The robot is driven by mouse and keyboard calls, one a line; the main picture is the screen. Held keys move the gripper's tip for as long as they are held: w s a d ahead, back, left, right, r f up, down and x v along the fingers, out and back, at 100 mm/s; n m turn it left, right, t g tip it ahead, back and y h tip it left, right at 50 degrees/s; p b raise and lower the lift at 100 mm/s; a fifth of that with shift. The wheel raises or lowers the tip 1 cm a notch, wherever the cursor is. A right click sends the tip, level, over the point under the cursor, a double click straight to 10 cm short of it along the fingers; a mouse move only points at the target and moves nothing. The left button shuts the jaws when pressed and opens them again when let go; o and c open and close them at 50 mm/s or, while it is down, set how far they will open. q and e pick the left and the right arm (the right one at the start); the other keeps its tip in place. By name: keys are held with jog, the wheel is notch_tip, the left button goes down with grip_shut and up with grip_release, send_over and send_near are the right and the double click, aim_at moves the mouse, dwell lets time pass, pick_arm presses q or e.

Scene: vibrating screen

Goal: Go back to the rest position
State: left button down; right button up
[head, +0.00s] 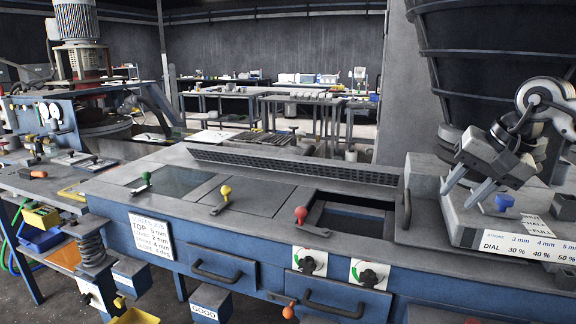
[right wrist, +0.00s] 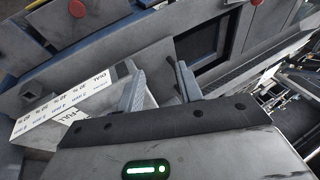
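My right gripper (head: 460,196) is at the right of the head view, above the right end of the blue-grey machine bench (head: 130,185). Its two fingers stand apart with nothing between them. In the right wrist view the same open fingers (right wrist: 160,74) show over the bench top, beside the white dial label. My left gripper is not in the head view.
Green (head: 146,177), yellow (head: 225,191) and red (head: 301,213) knobs stand on the bench. A dark open hatch (head: 352,218) lies right of the red one. A large dark hopper (head: 490,60) rises behind.

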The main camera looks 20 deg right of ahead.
jog(key=w+a+f+m+t+y, duration=0.1)
jog(key=a+f+m+y, duration=0.45)
jog(key=a, duration=0.45)
jog(key=w+a+f+m+t+y, duration=0.1)
jog(key=w+a+f+m+y, duration=0.1)
jog(key=a+f+m+y, duration=0.5)
jog(key=w+a+f+m+t+y, duration=0.15)
jog(key=a+m, duration=0.35)
jog(key=a, duration=0.7)
jog(key=s+a+f+n+h, duration=0.1)
jog(key=s+f+n+h, duration=0.3)
jog(key=f+n, duration=0.4)
jog(key=s+a+f+n+t+h, duration=0.1)
jog(key=s+f+n+h, duration=0.3)
jog(key=n, duration=0.7)
jog(key=s+a+f+n+h, duration=0.3)
jog(key=s+f+n, duration=0.4)
jog(key=f+n, duration=0.3)
notch_tip(320, 180, down, 2)
jog(key=shift+s+f+h, duration=0.2)
jog(key=shift+s+h, duration=0.2)
jog(key=shift+h, duration=0.1)
